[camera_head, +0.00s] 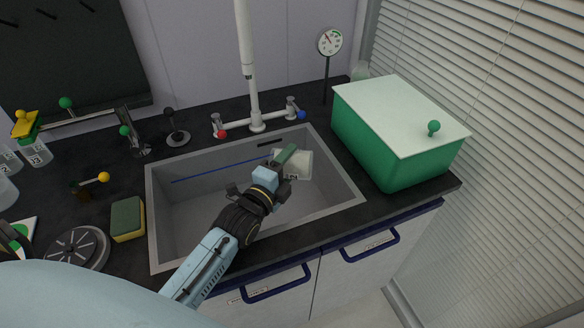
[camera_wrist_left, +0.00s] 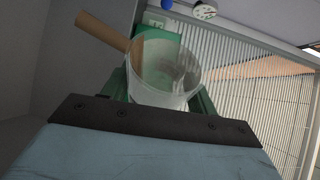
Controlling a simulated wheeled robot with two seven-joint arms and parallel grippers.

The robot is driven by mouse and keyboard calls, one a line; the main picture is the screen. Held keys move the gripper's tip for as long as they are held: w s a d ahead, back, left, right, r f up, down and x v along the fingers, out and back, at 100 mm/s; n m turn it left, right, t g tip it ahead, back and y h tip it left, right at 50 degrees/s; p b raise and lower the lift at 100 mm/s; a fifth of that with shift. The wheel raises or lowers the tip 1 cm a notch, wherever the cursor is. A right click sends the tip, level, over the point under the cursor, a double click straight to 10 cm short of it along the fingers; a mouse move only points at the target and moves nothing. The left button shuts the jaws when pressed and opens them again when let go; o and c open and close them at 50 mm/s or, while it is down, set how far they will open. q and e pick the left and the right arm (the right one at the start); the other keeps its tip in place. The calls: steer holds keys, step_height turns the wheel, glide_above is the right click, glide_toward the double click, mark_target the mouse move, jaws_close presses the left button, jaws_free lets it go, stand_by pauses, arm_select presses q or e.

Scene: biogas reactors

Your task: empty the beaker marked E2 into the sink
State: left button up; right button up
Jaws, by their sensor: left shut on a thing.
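My left gripper (camera_head: 283,168) reaches over the sink (camera_head: 172,215) and is shut on a clear beaker (camera_head: 303,163). The beaker is tilted onto its side inside the sink's outline, and part of a dark label shows on it. In the left wrist view the beaker (camera_wrist_left: 165,72) sits between the green fingers, its round rim facing the camera. I see no liquid clearly in it. My right gripper is not in view.
A green box with a white lid (camera_head: 400,125) stands right of the sink. The faucet (camera_head: 256,122) rises behind it. A green and yellow sponge (camera_head: 127,218) and a round black disc (camera_head: 76,249) lie to the left. Other glassware (camera_head: 36,153) stands far left.

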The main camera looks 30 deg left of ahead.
arm_select(q)
steer(key=shift+s+a+r+n+t, duration=0.2)
steer(key=shift+a+r+n+t, duration=0.2)
steer(key=shift+n, duration=0.6)
steer(key=shift+s+a+r+n+t, duration=0.15)
steer(key=shift+a+r+n+t, duration=0.25)
steer(key=shift+n, duration=0.6)
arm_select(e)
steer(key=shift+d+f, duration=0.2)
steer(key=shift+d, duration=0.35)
arm_select(q)
steer(key=shift+a, duration=0.1)
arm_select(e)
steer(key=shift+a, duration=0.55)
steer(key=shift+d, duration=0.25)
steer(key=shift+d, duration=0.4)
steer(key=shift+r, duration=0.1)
